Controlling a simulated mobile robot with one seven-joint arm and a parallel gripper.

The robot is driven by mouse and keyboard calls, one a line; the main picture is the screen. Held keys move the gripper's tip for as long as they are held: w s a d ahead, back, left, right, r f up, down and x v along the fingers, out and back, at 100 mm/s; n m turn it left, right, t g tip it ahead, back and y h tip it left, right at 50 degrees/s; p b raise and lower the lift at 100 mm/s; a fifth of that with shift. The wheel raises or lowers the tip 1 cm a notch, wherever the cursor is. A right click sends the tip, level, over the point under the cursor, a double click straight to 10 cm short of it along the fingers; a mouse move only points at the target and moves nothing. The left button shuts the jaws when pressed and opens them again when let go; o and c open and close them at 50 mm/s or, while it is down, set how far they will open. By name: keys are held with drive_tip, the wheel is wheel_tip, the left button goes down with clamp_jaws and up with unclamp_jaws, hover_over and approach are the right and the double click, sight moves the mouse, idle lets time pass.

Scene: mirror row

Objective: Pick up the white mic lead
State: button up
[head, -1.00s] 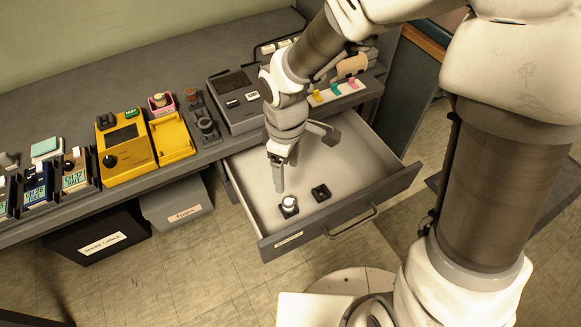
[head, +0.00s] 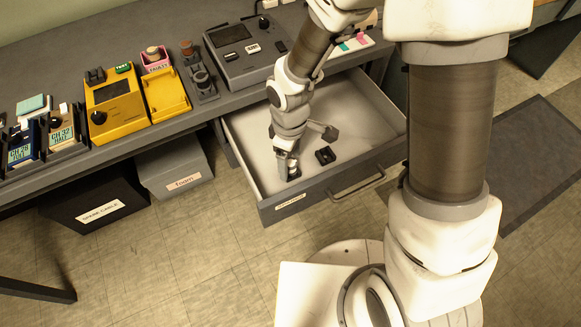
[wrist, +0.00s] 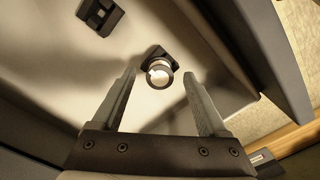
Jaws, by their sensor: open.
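In the head view the white piece (head: 293,167) shows only partly, beside my finger. My gripper (wrist: 160,76) is open and points down at it. In the wrist view the piece appears between the two fingertips, touching neither in that view. The gripper (head: 287,163) is low over the drawer's front left corner in the head view. How far the tips are above the drawer floor is hard to tell.
A second black holder (head: 325,155), with no white piece visible, lies to the right in the drawer. The drawer walls stand close around the gripper. The bench above holds a grey device (head: 245,50) and a yellow unit (head: 122,108). The drawer's back is clear.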

clamp_jaws()
idle(0.3)
drive_tip(key=shift+r, duration=0.1)
